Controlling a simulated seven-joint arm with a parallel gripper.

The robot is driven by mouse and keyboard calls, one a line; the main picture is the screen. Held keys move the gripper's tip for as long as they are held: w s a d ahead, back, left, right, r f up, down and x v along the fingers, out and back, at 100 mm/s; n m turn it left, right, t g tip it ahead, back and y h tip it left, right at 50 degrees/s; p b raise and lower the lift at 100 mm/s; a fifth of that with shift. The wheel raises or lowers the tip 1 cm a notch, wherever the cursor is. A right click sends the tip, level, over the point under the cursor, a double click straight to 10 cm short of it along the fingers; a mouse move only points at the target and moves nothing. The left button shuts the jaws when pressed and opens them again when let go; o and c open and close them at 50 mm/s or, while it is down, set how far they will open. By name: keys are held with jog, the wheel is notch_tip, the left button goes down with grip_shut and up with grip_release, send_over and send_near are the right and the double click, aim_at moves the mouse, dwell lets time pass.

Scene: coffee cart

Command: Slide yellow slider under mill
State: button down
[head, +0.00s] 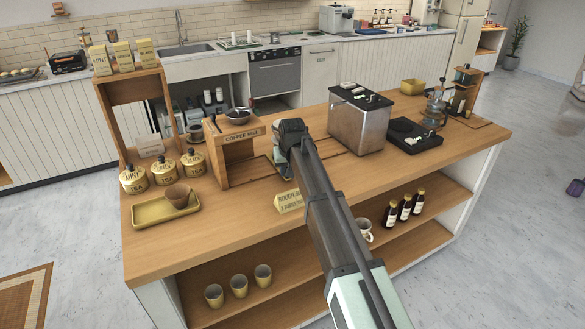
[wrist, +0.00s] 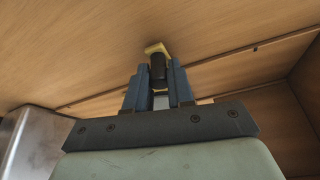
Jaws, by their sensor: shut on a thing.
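The yellow slider (wrist: 153,48) shows in the wrist view as a small yellow piece with a dark upright knob (wrist: 158,70). My gripper (wrist: 158,82) is shut on the knob, one finger on each side. In the head view my gripper (head: 285,165) is low over the counter, just right of the wooden coffee mill (head: 238,150) with its sign and metal bowl on top. The slider is hidden behind my gripper there. A wooden panel (wrist: 255,112), probably of the mill, stands to the right in the wrist view.
A long groove (wrist: 225,62) runs across the wood in the wrist view. A steel box (head: 358,122) stands right of my gripper. Tea canisters (head: 163,171) and a yellow tray (head: 150,214) with a cup are left of the mill. A sign (head: 289,201) stands at the front edge.

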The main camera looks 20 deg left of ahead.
jog(key=s+a, duration=1.1)
jog(key=shift+s+a, duration=0.2)
jog(key=c, duration=1.3)
grip_release()
jog(key=shift+s+a, duration=0.1)
jog(key=shift+a, duration=0.05)
jog(key=o, duration=0.3)
jog(key=v, duration=1.3)
jog(key=shift+s+d+r, duration=0.1)
jog(key=shift+d+r, duration=0.15)
jog(key=shift+r, duration=0.1)
